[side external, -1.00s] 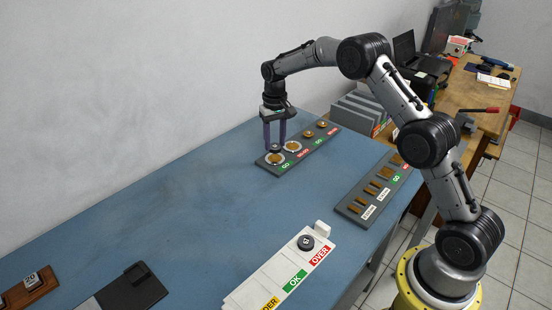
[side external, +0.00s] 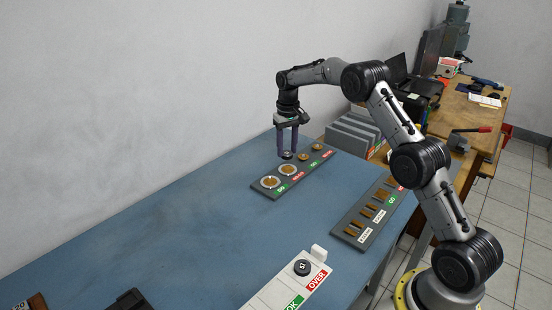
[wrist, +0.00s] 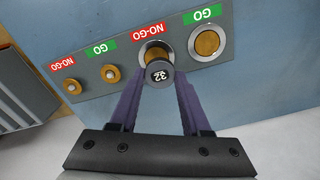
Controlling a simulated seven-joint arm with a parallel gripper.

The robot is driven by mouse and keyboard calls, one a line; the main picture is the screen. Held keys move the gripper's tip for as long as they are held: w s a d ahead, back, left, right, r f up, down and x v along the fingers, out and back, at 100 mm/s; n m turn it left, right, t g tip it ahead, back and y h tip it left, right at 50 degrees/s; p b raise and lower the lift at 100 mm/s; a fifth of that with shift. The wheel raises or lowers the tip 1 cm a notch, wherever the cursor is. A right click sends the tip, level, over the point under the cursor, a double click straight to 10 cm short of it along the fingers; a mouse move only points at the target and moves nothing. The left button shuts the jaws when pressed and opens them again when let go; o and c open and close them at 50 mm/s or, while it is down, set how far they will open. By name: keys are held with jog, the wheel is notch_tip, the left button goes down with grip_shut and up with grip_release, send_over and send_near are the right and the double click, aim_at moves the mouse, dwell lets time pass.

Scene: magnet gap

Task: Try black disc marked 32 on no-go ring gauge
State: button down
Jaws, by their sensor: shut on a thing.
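My gripper (side external: 287,154) is shut on the black disc marked 32 (wrist: 159,73), whose number faces up between the fingertips in the wrist view. In the side view the disc (side external: 288,155) is small and partly hidden by the fingers. The no-go ring gauge (side external: 288,170) is a pale ring with a brass centre, behind a red NO-GO label. The disc is above it, apparently with a small gap. In the wrist view the disc and fingers cover part of that ring (wrist: 156,48).
The larger GO ring (wrist: 207,43) sits beside it on the grey gauge plate (wrist: 126,65). Two small brass gauges (wrist: 110,73) share the plate. Another black disc (side external: 302,267) lies on the white sorting strip near OVER. A second gauge plate (side external: 352,238) lies right. The blue table's middle is clear.

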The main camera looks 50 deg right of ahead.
aim_at(288, 169)
jog(key=shift+d, duration=0.35)
jog(key=shift+f, duration=2.75)
jog(key=shift+s+f, duration=0.1)
jog(key=shift+c, duration=1.4)
grip_release()
jog(key=c, duration=0.5)
